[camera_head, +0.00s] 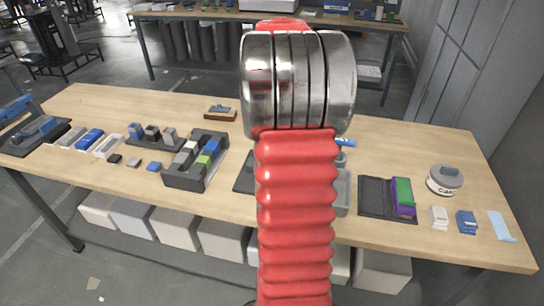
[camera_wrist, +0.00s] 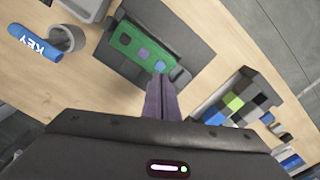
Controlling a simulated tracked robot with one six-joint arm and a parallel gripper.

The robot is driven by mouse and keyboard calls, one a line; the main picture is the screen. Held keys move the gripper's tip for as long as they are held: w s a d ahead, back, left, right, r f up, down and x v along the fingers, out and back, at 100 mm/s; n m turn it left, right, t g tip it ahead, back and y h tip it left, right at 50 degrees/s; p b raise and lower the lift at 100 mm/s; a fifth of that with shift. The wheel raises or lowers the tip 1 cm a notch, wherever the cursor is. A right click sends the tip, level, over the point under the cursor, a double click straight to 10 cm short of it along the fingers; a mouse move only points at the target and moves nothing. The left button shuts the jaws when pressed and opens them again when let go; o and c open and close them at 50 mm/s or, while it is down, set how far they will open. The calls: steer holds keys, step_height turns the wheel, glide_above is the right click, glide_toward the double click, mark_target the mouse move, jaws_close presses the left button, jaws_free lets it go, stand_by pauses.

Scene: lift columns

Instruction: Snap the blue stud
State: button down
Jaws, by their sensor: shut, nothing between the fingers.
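In the wrist view a green board (camera_wrist: 129,52) lies on a dark mat (camera_wrist: 187,32). Several small bluish and purplish studs (camera_wrist: 145,53) sit in a row on it; I cannot tell which one is the blue stud. My gripper (camera_wrist: 160,78) is shut and empty, its fingertips over the board's near edge by the nearest stud (camera_wrist: 160,66). I cannot tell whether they touch. In the head view my red arm hides the board and gripper; only a dark edge of the mat (camera_head: 243,180) shows.
In the wrist view a blue KEY cylinder (camera_wrist: 35,43), a grey ring (camera_wrist: 66,39) and a grey tray (camera_wrist: 88,8) lie left of the board. A dark block tray (camera_wrist: 238,101) stands at right. The wooden table (camera_head: 300,215) also holds a purple-green block (camera_head: 403,194).

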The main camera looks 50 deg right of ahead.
step_height(320, 180, up, 2)
steer(key=shift+r, duration=0.25)
stand_by(0.5)
steer(key=w+a+r+n+t+h, duration=0.1)
steer(key=a+r+n, duration=0.15)
steer(key=a, duration=0.85)
steer(key=w+a+r+n+t, duration=0.1)
steer(key=w+a+r, duration=0.15)
steer(key=a, duration=0.85)
steer(key=s+a+n+t, duration=0.1)
steer(key=s+a, duration=0.2)
steer(key=a, duration=0.3)
steer(key=s+a+f+n+t, duration=0.1)
steer(key=s+a, duration=0.3)
steer(key=a, duration=0.3)
steer(key=s+a+f+n+t+y, duration=0.1)
steer(key=s+a+n, duration=0.1)
steer(key=a, duration=0.5)
steer(key=shift+s+f+t, duration=0.15)
steer(key=shift+s+t, duration=0.15)
steer(key=shift+s, duration=0.55)
